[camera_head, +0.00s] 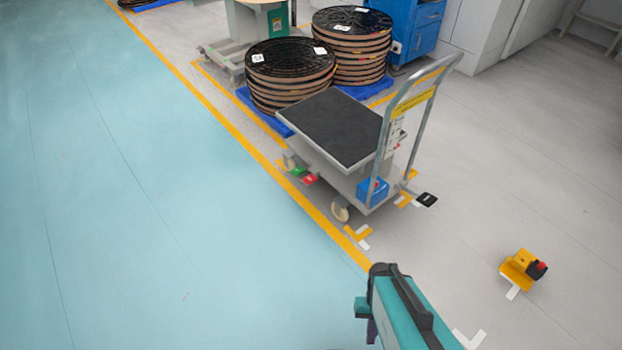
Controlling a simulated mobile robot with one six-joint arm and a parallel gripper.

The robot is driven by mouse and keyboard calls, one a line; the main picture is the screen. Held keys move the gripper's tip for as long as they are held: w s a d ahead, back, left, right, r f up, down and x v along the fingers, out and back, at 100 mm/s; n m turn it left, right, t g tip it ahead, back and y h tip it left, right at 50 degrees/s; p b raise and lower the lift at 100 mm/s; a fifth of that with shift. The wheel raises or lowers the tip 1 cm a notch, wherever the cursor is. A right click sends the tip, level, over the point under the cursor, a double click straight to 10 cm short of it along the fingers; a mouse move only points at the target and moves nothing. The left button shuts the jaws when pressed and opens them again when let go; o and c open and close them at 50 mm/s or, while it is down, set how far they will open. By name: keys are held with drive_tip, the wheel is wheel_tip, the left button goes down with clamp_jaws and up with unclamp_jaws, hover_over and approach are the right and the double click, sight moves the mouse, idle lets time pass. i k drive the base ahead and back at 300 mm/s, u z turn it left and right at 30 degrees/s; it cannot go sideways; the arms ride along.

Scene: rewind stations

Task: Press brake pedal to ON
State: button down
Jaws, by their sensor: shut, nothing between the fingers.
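A platform trolley (330,128) with a dark deck and a grey tubular handle (420,85) stands on the floor right of the yellow line. Two small pedals stick out low at its near left side: a red one (310,180) and a green one (297,171). Each bears a small light mark too small to read. I cannot tell from their tilt which is pressed. A black pad-like piece (428,199) is low at the trolley's right. I see no gripper fingers, and nothing touches the pedals.
A teal body with black trim (400,305) rises at the bottom edge. A yellow block with a red-and-black part (518,270) sits at right. Stacks of dark reels (290,75) stand behind the trolley. The blue-green floor (150,200) at left is clear.

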sight(306, 178)
drive_tip(key=z, duration=0.75)
drive_tip(key=i, duration=1.1)
drive_tip(key=z, duration=0.6)
drive_tip(key=k, duration=0.2)
drive_tip(key=u, duration=3.2)
